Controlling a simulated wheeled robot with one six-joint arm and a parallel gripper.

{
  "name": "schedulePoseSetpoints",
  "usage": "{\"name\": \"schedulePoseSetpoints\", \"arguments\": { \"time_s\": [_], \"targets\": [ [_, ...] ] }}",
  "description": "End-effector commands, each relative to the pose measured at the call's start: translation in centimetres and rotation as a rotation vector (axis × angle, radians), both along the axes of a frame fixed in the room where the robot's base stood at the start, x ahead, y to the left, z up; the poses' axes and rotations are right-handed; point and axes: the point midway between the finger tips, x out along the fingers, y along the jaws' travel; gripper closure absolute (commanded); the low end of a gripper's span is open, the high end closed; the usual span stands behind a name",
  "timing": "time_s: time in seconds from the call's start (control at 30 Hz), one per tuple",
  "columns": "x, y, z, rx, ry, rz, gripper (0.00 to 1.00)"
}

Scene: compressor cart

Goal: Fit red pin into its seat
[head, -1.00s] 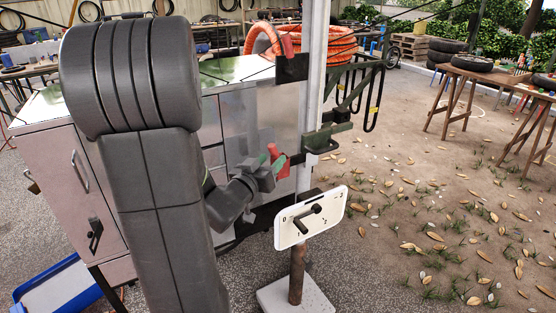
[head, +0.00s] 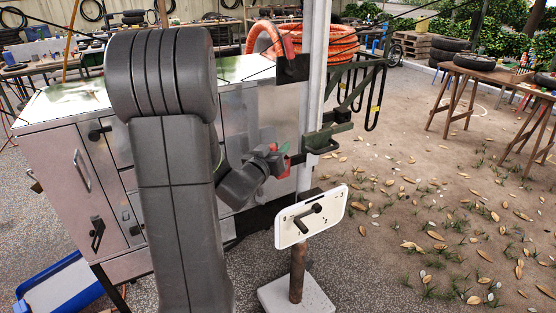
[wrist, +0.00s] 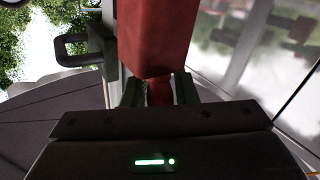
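The red pin (wrist: 157,38) fills the upper middle of the wrist view as a thick red block with a narrower neck. My gripper's (wrist: 159,92) two green fingers close on that neck from both sides. In the head view my gripper (head: 275,160) is at the right end of my arm, beside the cabinet's right side. Red parts (head: 285,150) show at its fingertips, close to the dark green bracket on the pale post. I cannot make out the pin's seat, nor tell whether the pin touches the bracket.
The dark green bracket (head: 326,137) with a hooked handle sticks out from the pale post (head: 314,85). A white plate with a black lever (head: 311,217) stands below right on a rusty post. The metal cabinet (head: 75,165) is behind my arm. Leaf-strewn ground at the right is open.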

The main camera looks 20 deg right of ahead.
Motion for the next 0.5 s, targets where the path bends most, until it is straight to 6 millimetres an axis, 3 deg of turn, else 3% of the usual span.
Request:
{"name": "schedulePoseSetpoints", "arguments": {
  "time_s": [0.03, 0.1, 0.13, 0.37, 0.5],
  "targets": [
    [0.0, 0.0, 0.0, 0.000, 0.000, 0.000, 0.84],
    [0.0, 0.0, 0.0, 0.000, 0.000, 0.000, 0.98],
    [0.0, 0.0, 0.0, 0.000, 0.000, 0.000, 1.00],
    [0.0, 0.0, 0.1, 0.000, 0.000, 0.000, 1.00],
    [0.0, 0.0, 1.1, 0.000, -0.004, -0.001, 1.00]
  ]
}}
